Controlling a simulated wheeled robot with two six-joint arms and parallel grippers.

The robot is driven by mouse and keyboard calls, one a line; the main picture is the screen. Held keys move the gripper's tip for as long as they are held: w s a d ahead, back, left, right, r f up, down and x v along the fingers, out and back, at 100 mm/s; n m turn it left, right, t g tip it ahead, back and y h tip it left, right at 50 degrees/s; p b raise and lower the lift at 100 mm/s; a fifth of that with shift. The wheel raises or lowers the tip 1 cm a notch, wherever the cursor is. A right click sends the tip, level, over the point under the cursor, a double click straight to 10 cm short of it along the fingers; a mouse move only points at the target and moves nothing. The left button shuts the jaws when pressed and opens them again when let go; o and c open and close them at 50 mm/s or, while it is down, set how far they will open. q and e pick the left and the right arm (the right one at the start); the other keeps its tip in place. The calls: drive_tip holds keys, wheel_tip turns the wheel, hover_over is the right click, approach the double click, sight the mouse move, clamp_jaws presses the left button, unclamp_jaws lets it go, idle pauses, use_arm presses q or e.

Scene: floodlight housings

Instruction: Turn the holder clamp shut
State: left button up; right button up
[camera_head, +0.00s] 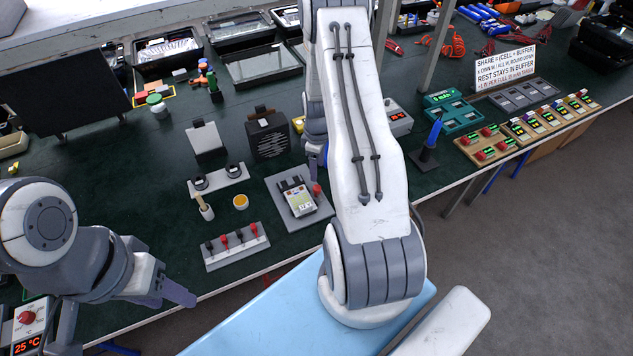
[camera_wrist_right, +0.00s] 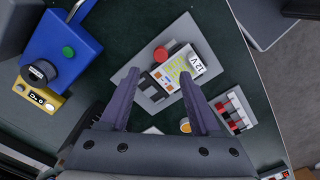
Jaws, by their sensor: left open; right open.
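The holder is a grey plate (camera_head: 272,190) on the dark green bench, with a white and yellow block (camera_head: 298,202) lying on it. A red knob (camera_head: 317,189), apparently the clamp's, stands at the block's right side. In the right wrist view the red knob (camera_wrist_right: 160,54) is beside the block marked 12 V (camera_wrist_right: 190,66). My right gripper (camera_wrist_right: 160,79) is open above the plate, its fingers apart and empty, the knob ahead between them. In the head view my right arm mostly hides it. My left gripper (camera_head: 172,288) is open and empty at the bench's front left.
A rack of red and black plugs (camera_head: 236,246) and a yellow cup (camera_head: 241,202) stand left of the plate. A black speaker-like box (camera_head: 268,135) stands behind. A blue box (camera_wrist_right: 62,48) is close by in the right wrist view.

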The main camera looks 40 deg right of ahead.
sight(317, 188)
wheel_tip(317, 188, down, 9)
drive_tip(key=shift+p, duration=1.15)
clamp_jaws()
